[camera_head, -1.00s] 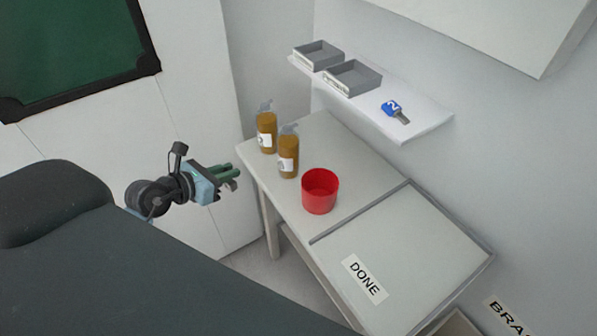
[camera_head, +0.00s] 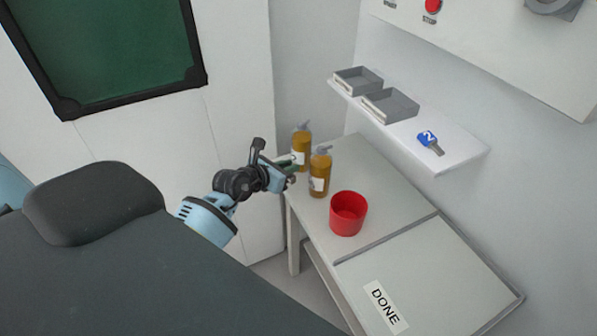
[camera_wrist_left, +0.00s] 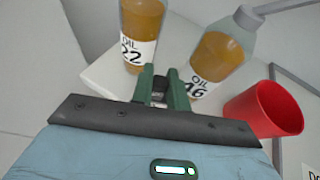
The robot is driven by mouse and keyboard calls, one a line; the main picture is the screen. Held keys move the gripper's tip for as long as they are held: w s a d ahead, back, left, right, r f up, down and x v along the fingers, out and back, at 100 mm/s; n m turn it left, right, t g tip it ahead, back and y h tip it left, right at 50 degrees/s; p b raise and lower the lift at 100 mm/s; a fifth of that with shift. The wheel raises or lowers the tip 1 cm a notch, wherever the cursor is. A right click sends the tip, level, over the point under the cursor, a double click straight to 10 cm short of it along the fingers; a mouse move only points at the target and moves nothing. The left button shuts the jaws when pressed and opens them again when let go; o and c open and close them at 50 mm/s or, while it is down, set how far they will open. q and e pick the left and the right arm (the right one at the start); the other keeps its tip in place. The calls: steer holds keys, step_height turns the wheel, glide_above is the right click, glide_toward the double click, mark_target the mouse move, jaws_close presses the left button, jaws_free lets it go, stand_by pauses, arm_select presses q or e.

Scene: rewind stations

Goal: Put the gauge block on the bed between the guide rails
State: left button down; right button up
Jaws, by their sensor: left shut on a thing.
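The bed and the guide rails are not in view. My right gripper is not in view.
Amber bottles labelled OIL 22 (camera_wrist_left: 140,45) and OIL 16 (camera_wrist_left: 214,62) and a red cup (camera_head: 347,215) stand on the white table (camera_head: 385,185). A DONE tray (camera_head: 430,275) adjoins it.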

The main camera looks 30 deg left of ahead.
arm_select(q)
steer(key=w, duration=0.1)
steer(key=w+d, duration=0.1)
steer(key=w, duration=0.1)
steer(key=shift+w+d+f, duration=0.15)
steer(key=shift+w+f, duration=0.05)
steer(key=shift+w, duration=0.05)
steer(key=shift+f+b, duration=0.35)
steer(key=shift+f, duration=1.45)
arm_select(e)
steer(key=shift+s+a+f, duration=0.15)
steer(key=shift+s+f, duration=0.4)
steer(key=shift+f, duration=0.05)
arm_select(q)
steer(key=shift+f, duration=0.15)
steer(key=c, duration=1.6)
jaws_free()
steer(key=shift+c, duration=0.2)
